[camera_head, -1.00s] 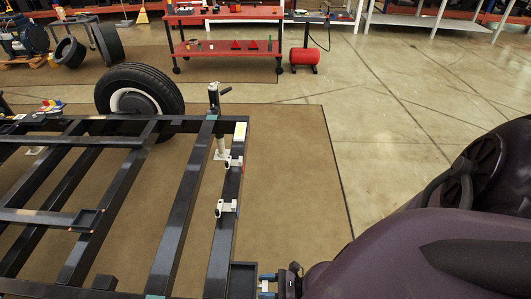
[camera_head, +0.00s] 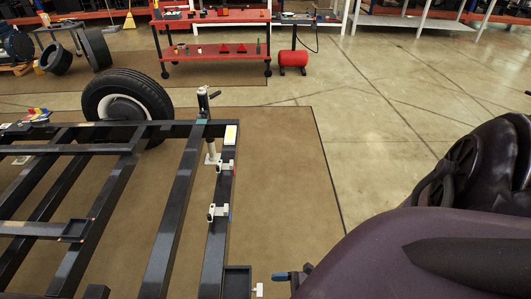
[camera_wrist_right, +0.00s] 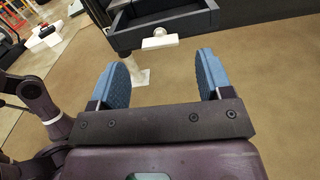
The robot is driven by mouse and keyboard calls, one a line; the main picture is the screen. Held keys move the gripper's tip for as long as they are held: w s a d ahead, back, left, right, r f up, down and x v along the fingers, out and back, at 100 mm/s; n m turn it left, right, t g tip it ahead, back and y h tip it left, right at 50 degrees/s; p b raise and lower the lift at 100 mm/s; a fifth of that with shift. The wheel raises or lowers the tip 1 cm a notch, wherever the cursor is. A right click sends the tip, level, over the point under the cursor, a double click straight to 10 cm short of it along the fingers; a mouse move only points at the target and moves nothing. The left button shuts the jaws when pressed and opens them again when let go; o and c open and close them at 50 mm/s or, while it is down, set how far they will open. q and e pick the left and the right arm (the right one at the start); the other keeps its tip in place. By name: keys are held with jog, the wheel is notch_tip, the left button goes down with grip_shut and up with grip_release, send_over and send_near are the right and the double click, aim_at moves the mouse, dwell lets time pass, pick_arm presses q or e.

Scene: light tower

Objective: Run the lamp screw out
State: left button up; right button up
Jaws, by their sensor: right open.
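The lamp screw, a small white wing-shaped head (camera_wrist_right: 159,40), sticks out from the outer wall of a black open box (camera_wrist_right: 150,22) in the right wrist view. In the head view the screw (camera_head: 259,290) shows at the bottom, on the right side of the box (camera_head: 238,280) at the frame corner. My right gripper (camera_wrist_right: 164,75) has its two blue fingers spread wide and empty. The screw head lies beyond the fingertips, between them in the picture, not touched. In the head view the right gripper (camera_head: 281,276) is just right of the screw. My left gripper is out of view.
The black trailer frame (camera_head: 180,210) fills the left, with white brackets (camera_head: 218,211), a jack post (camera_head: 205,105) and a wheel (camera_head: 127,98). A red bench (camera_head: 210,47) and a red tank (camera_head: 293,62) stand behind. The floor right of the frame is clear.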

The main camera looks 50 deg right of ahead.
jog(key=shift+v, duration=2.6)
jog(key=shift+w, duration=0.1)
